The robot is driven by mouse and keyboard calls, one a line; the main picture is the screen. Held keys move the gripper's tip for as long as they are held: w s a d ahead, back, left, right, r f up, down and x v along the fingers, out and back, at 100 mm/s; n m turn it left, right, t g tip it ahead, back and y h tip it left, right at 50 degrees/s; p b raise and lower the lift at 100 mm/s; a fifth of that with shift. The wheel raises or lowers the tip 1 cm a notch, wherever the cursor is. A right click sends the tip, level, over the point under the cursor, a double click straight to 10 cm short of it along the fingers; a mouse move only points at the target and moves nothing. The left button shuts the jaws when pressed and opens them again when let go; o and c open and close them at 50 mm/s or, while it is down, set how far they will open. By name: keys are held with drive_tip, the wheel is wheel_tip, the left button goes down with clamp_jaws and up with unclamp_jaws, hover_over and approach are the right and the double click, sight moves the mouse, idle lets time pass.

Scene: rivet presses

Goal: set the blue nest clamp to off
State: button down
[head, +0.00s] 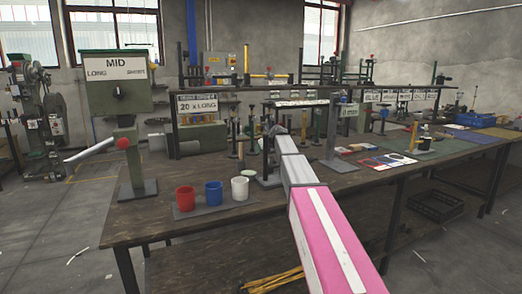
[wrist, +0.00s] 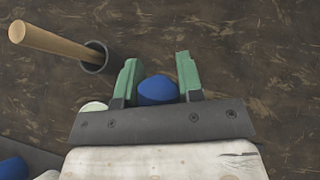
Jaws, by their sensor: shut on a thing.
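My gripper (wrist: 159,72) shows in the wrist view with two green fingers pointing down at the dark worktop. A rounded blue knob (wrist: 158,91) sits between the fingers, and they are shut on it. I take it for the handle of the blue nest clamp; the clamp's body and its setting are hidden behind the gripper's grey plate. In the head view my arm reaches over the bench to the stands at its middle, and its far end hides the fingers and the knob.
A wooden rod (wrist: 48,38) leans in a dark cup (wrist: 98,57) left of my fingers. Red (head: 185,198), blue (head: 213,193) and white (head: 240,188) cups stand at the bench front. A green press (head: 117,90) marked MID stands left. Bare worktop lies beyond my fingertips.

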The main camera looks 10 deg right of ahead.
drive_tip(key=shift+s+f, duration=0.25)
drive_tip(key=shift+s, duration=0.05)
drive_tip(key=c, duration=1)
unclamp_jaws()
drive_tip(key=shift+o, duration=1.1)
drive_tip(key=shift+r, duration=0.1)
drive_tip(key=v, duration=1)
drive_tip(key=shift+s+d+r, duration=0.15)
drive_tip(key=shift+d+r, duration=0.05)
drive_tip(key=shift+r, duration=0.1)
